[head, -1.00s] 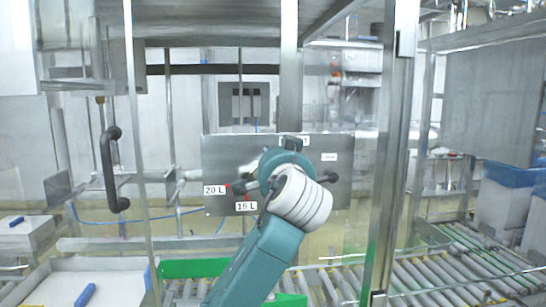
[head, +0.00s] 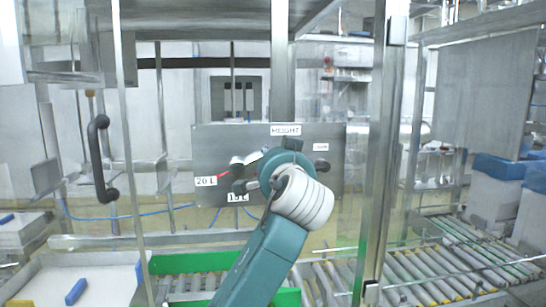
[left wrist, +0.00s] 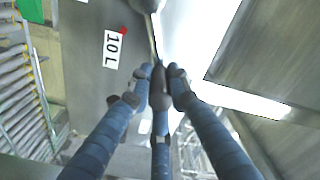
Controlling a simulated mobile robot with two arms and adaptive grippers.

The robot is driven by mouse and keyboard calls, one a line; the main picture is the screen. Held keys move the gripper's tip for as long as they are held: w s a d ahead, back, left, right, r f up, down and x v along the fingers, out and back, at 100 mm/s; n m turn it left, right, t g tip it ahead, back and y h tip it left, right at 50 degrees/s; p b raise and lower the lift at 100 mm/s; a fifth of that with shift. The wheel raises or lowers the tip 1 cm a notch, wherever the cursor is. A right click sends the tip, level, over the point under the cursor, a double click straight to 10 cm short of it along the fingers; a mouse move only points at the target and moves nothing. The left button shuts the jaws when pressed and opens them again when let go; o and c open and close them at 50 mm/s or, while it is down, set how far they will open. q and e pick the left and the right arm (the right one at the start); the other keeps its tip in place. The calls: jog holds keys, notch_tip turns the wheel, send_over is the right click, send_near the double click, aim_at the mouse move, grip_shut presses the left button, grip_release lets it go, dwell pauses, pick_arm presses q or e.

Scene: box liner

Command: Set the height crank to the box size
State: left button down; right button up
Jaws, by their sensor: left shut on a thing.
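A grey metal panel (head: 210,150) headed HEIGHT stands ahead. The gripped end is mostly hidden. My right gripper is out of view.
A vertical metal post (head: 390,150) stands right of my arm. Roller conveyors (head: 440,270) run below. A white tray (head: 100,270) holding a blue item is lower left, near a black handle (head: 100,160).

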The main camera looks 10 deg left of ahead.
pick_arm(q)
jog(key=c, duration=1.6)
grip_release()
jog(key=shift+w+f, duration=0.1)
jog(key=shift+f, duration=0.05)
jog(key=shift+a, duration=0.1)
jog(key=v, duration=1.2)
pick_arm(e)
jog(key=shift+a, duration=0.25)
pick_arm(q)
jog(key=shift+w, duration=0.1)
